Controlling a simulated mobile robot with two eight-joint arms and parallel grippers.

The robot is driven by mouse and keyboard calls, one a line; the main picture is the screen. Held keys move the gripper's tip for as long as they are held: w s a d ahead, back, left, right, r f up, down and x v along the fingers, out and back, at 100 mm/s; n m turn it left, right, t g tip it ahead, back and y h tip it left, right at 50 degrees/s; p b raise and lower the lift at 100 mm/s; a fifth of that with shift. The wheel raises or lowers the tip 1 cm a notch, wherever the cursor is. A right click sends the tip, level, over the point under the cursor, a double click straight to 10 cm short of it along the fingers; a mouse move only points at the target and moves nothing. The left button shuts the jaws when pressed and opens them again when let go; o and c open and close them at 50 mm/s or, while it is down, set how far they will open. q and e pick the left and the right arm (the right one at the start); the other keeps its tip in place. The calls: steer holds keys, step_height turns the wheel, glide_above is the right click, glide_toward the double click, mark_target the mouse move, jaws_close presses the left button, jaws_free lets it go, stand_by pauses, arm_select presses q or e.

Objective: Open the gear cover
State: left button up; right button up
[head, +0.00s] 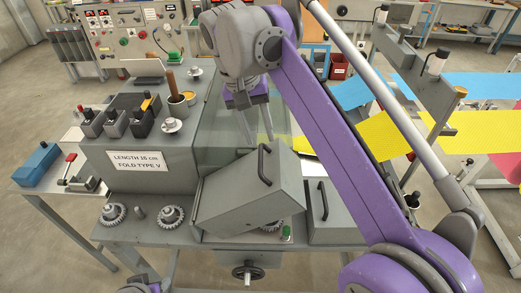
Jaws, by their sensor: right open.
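The gear cover (236,203) is a grey metal box with a black bar handle (264,164) on its upper right side. It sits tilted on the front of the machine bench, and part of a toothed gear (272,226) shows under its lower edge. My right gripper (255,128) hangs above and behind the cover, fingers pointing down, spread apart and empty. My left gripper is not in view; only a bit of my left arm shows at the bottom left edge.
A second grey box (341,228) with a black handle stands right of the cover, partly behind my right arm. Gears (112,214) and (171,217) lie on the bench at left. A labelled box (137,161) carries cups and small bins. A handwheel (248,272) is below.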

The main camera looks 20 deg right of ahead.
mark_target(260, 157)
step_height(260, 157, up, 6)
steer(key=y, duration=0.1)
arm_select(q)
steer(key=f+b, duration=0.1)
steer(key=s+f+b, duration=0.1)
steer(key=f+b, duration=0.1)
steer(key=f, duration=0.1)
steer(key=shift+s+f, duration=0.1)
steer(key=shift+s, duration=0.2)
arm_select(e)
steer(key=shift+t+y, duration=0.3)
steer(key=f, duration=0.3)
steer(key=s+f, duration=0.1)
steer(key=f, duration=0.6)
steer(key=shift+s+f, duration=0.15)
steer(key=shift+c, duration=0.2)
jaws_close()
